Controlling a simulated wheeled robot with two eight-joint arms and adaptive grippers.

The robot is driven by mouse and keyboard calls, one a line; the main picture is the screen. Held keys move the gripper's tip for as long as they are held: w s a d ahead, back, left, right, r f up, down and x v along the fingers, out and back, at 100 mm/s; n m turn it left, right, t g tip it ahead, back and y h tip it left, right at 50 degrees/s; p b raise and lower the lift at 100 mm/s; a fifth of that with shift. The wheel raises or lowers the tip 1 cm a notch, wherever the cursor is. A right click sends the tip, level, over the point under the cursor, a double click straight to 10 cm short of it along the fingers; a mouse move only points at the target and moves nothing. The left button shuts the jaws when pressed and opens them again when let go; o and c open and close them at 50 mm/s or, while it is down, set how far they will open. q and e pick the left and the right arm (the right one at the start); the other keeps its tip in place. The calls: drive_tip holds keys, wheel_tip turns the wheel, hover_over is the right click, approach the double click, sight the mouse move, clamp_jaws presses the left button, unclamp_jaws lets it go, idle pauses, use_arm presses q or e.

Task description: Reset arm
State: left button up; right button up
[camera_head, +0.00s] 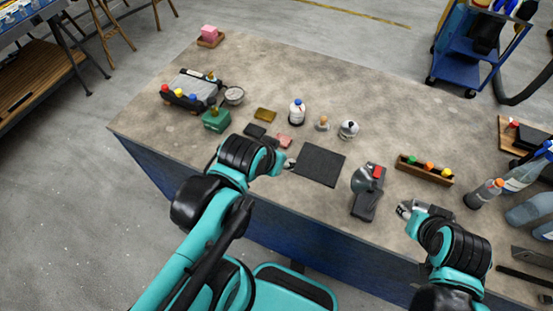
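My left arm reaches in from the lower left over the front of the workbench (270,70). My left gripper (291,164) is at the left edge of a dark square mat (319,165), mostly hidden by its own wrist, and its fingers are too small to read. My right gripper (403,210) is over the bench's front right, to the right of a grey tool with a red part (367,190). Its fingers are small and foreshortened, so I cannot tell open from shut. I see nothing clearly held in either gripper.
A wooden rack with coloured knobs (425,170) lies near the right gripper. Several bottles (525,175) crowd the right end. A green box (216,119), a white bottle (297,112) and small pads lie behind the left gripper. The bench's back middle is clear.

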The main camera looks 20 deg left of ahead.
use_arm(q)
drive_tip(key=shift+s+f+n, duration=0.25)
drive_tip(key=shift+s+n, duration=0.05)
drive_tip(key=shift+f, duration=0.1)
wheel_tip(320, 180, down, 8)
drive_tip(key=b, duration=0.8)
drive_tip(key=shift+f+b, duration=0.25)
drive_tip(key=shift+b, duration=0.1)
